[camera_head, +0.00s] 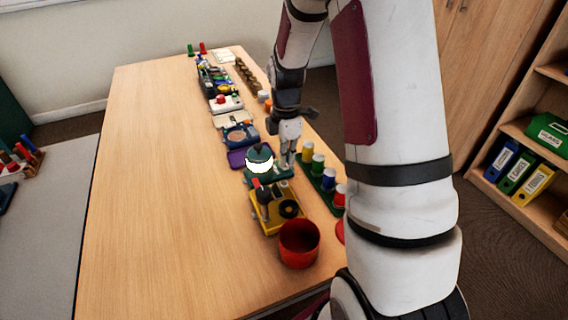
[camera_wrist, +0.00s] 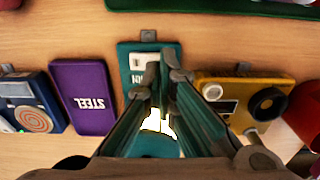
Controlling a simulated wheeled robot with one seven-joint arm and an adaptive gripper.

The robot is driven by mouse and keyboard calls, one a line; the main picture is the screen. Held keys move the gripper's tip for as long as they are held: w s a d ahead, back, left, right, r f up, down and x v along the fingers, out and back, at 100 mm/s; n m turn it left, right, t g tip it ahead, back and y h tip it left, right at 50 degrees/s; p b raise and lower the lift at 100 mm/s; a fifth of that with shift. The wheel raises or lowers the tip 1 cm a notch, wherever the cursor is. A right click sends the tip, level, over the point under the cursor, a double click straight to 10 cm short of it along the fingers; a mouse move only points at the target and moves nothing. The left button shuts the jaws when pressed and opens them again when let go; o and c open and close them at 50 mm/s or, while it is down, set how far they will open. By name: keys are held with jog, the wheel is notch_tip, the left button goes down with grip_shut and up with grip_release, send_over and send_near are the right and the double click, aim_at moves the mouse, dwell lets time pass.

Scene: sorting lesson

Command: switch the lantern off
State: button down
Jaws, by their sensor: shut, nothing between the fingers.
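The lantern (camera_head: 260,163) glows bright white under a dark teal cap and stands on a teal base plate. It is lit. In the wrist view its glow (camera_wrist: 158,122) shows between and below my fingers, which hide part of it. The teal base plate (camera_wrist: 130,88) bears a pale panel (camera_wrist: 140,60) with small markings; my fingertips cover part of this panel. My gripper (camera_head: 288,164) is shut and empty, pointing down just right of the lantern. It also fills the middle of the wrist view (camera_wrist: 164,76). I cannot tell whether the fingertips touch the panel.
A purple plate marked STEEL (camera_wrist: 82,98) lies on one side of the lantern. A yellow device (camera_head: 268,214) lies on the other, with a red pot (camera_head: 299,244) beyond. Several coloured cylinders stand on a green tray (camera_head: 314,178) to the right. The table's left half (camera_head: 160,180) is clear.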

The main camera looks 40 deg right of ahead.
aim_at(285, 167)
jog(key=shift+f+b, duration=0.4)
jog(key=shift+f, duration=0.4)
dwell(0.4)
jog(key=shift+r, duration=0.1)
jog(key=shift+r+p, duration=2.8)
jog(key=shift+r, duration=0.6)
jog(key=shift+r, duration=0.25)
jog(key=s+a+r+m+t+p, duration=0.15)
jog(key=s+a+r+m, duration=0.35)
jog(key=r, duration=0.5)
jog(key=s+a+r+m+t+p, duration=0.15)
jog(key=s+a+r+p, duration=0.35)
jog(key=r, duration=0.6)
jog(key=s+a+r+m, duration=0.1)
jog(key=s+r+m, duration=0.2)
jog(key=s, duration=0.3)
jog(key=s+a+r+m+p, duration=0.1)
jog(key=s+a+r+m, duration=0.1)
jog(key=s, duration=0.5)
jog(key=s+a+r+m+t+p, duration=0.1)
jog(key=s+a+r+m, duration=0.1)
jog(key=s, duration=0.4)
jog(key=shift+s+r+m, duration=0.2)
jog(key=shift+r+m, duration=0.7)
jog(key=shift+m, duration=0.25)
